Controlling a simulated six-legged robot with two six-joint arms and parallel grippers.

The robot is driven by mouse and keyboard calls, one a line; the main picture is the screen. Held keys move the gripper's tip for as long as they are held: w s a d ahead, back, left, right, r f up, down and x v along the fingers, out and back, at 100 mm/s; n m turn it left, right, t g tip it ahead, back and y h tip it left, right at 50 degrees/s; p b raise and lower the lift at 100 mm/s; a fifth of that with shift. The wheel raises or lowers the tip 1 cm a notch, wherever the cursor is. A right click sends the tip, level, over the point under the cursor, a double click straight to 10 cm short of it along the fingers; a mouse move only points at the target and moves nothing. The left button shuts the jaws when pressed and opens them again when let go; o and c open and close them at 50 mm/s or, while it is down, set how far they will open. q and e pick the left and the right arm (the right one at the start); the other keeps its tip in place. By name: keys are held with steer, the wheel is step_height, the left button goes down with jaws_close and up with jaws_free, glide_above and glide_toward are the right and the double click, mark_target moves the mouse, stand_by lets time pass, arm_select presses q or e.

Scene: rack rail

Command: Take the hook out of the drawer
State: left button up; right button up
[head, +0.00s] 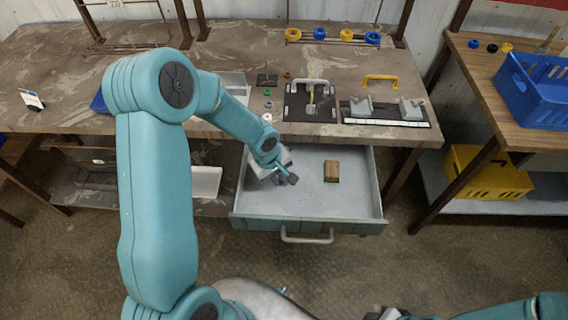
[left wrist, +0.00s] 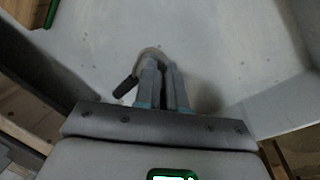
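The drawer (head: 350,205) under the workbench is pulled open. My left gripper (head: 288,179) is down inside it, near its left side. In the left wrist view, the left gripper's fingers (left wrist: 163,88) are close together on the hook (left wrist: 152,52). The hook's curved grey part shows just beyond the fingertips, and its dark end (left wrist: 125,87) sticks out to the left. The rest of the hook is hidden by the fingers. It is close to the drawer floor; I cannot tell whether it touches. My right gripper (head: 388,314) is only partly seen at the bottom edge.
A brown and green block (head: 331,171) lies in the drawer, right of my left gripper. The drawer's walls surround the gripper. Above, the workbench (head: 230,50) carries a black plate with a clamp (head: 311,103) and a rail fixture (head: 386,110). Floor in front is clear.

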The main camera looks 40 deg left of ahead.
arm_select(q)
steer(key=shift+f, duration=0.1)
jaws_close()
